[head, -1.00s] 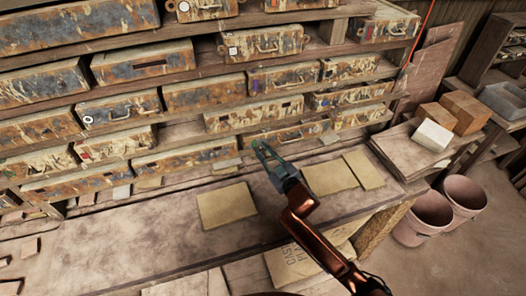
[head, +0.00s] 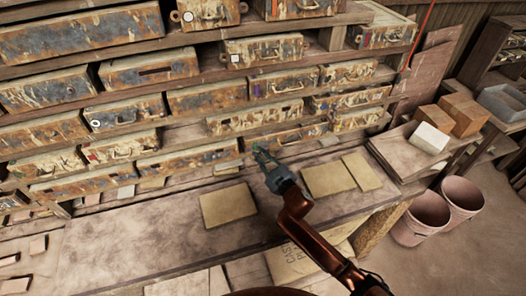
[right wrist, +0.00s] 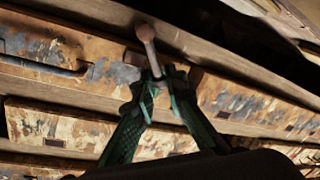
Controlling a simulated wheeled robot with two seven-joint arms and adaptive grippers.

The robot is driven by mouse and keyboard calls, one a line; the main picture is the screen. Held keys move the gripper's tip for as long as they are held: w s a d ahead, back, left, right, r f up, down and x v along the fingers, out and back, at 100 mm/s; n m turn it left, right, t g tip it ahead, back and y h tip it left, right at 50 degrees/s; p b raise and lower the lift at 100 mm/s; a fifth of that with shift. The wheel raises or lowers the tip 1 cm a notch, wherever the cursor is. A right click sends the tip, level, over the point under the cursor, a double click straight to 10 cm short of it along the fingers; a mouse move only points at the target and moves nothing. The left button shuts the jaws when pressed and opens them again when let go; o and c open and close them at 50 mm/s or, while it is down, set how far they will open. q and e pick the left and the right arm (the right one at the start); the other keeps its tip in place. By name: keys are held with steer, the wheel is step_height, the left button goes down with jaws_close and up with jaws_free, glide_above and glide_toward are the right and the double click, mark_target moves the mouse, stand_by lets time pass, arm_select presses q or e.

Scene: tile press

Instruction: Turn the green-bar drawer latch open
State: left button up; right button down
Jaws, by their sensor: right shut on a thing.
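My right gripper (head: 259,150) reaches to the front of a low, weathered drawer (head: 290,136) in the bottom row of the rack. In the right wrist view, its green fingers (right wrist: 164,82) are shut on a small latch lever (right wrist: 149,45) with a rounded end. The lever stands out from the worn front and passes down between the fingertips. A small green patch shows at the fingertips in the head view; I cannot tell whether it is the drawer's green bar or the finger. My left gripper is not in view.
Several similar worn drawers fill the rack above and to the left. Flat tan tiles (head: 228,205) lie on the workbench (head: 130,235) below. Boxes (head: 463,113) and two pinkish buckets (head: 423,218) stand at the right. The bench's middle left is mostly clear.

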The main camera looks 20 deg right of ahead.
steer(key=shift+s+a+f+n+g+h+p, duration=0.15)
steer(key=shift+a+f+n+h+p, duration=0.4)
steer(key=shift+n+p, duration=0.8)
steer(key=shift+w+a+f+n+g+h+p, duration=0.1)
steer(key=shift+a+f+n+g+h+p, duration=0.15)
steer(key=shift+f+n+p, duration=1.05)
steer(key=shift+s+a+f+n+g+h+p, duration=0.1)
steer(key=shift+a+f+n+g+h+p, duration=0.2)
steer(key=shift+n+p, duration=1.05)
steer(key=shift+a+n+b, duration=0.1)
steer(key=shift+n+b, duration=0.4)
steer(key=shift+n, duration=0.1)
steer(key=c, duration=2.1)
jaws_free()
steer(key=v, duration=1.2)
